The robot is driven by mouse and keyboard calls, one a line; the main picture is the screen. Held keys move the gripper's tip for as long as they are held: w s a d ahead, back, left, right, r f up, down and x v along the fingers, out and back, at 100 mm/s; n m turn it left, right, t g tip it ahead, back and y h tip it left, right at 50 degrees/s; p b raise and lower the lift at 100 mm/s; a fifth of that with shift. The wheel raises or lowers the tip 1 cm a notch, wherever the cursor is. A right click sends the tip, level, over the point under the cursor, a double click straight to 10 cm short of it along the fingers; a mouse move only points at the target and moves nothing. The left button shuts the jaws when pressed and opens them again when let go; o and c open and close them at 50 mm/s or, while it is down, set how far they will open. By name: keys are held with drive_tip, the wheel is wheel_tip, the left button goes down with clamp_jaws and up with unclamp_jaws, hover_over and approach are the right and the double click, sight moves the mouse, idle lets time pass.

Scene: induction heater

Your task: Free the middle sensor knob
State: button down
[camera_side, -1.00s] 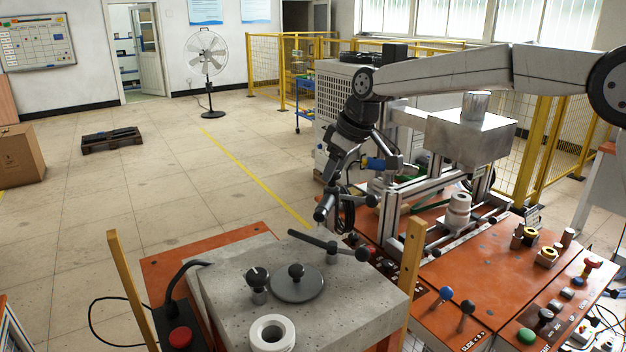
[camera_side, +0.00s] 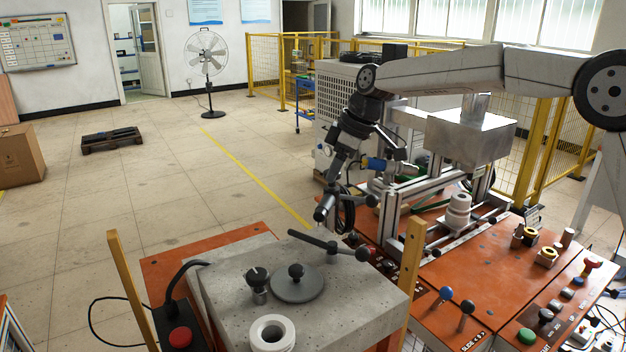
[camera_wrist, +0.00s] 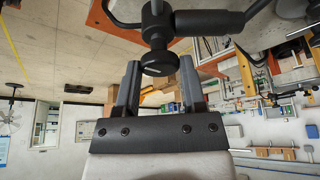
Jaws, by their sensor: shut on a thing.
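A round black knob (camera_wrist: 160,62) on a short stem sits between the two fingers of my gripper (camera_wrist: 160,85) in the wrist view. My gripper is shut on it near the fingertips. A dark bar with a thick sleeve (camera_wrist: 212,22) runs right from the knob's stem, and a thinner curved rod runs left. In the side view my gripper (camera_side: 332,188) reaches down to the dark knob assembly (camera_side: 325,213) beyond the grey block. The fingers are small there and their contact is hard to make out. I cannot tell whether the knob has loosened.
A dark lever (camera_side: 330,244) lies just below my gripper in the side view. The grey block (camera_side: 345,295) carries a round lid (camera_side: 297,284) and a white ring (camera_side: 272,334). A metal frame (camera_side: 410,195) and white insulator (camera_side: 459,212) stand right. Open floor lies left.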

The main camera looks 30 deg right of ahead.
drive_tip(key=shift+r, duration=0.1)
drive_tip(key=shift+c, duration=0.9)
unclamp_jaws()
drive_tip(key=v, duration=0.7)
drive_tip(key=shift+s+r, duration=0.15)
drive_tip(key=shift+r, duration=0.2)
drive_tip(key=shift+d+f, duration=0.1)
drive_tip(key=shift+d, duration=0.1)
